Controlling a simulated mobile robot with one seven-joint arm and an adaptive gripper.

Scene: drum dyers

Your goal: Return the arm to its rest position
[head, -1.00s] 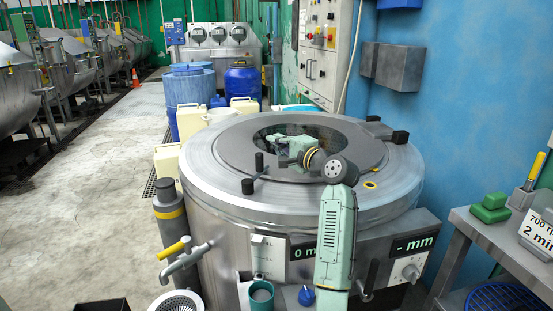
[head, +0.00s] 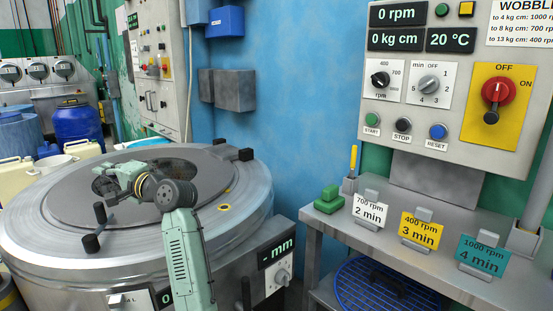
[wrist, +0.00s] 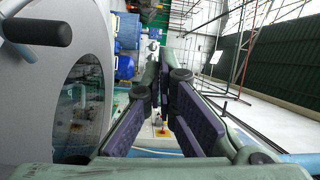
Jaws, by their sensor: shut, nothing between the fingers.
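My arm (head: 187,250) is mint green and rises from the bottom of the head view, bending left at a dark elbow joint. My gripper (head: 108,183) is at the arm's end, above the dark round opening of the steel drum machine (head: 35,230). In the wrist view my gripper (wrist: 163,80) has its dark fingers drawn together at the tips, with nothing held between them. The drum's lid (wrist: 35,85) and its round opening fill the left of that view. Exact clearance between gripper and drum is hard to tell.
A control panel (head: 455,75) with a red knob (head: 498,90) hangs on the right wall. Below it, a grey table (head: 335,240) holds a green block (head: 329,198) and white, yellow and teal cards. Blue barrels (head: 78,122) stand behind the drum. Open floor lies right in the wrist view.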

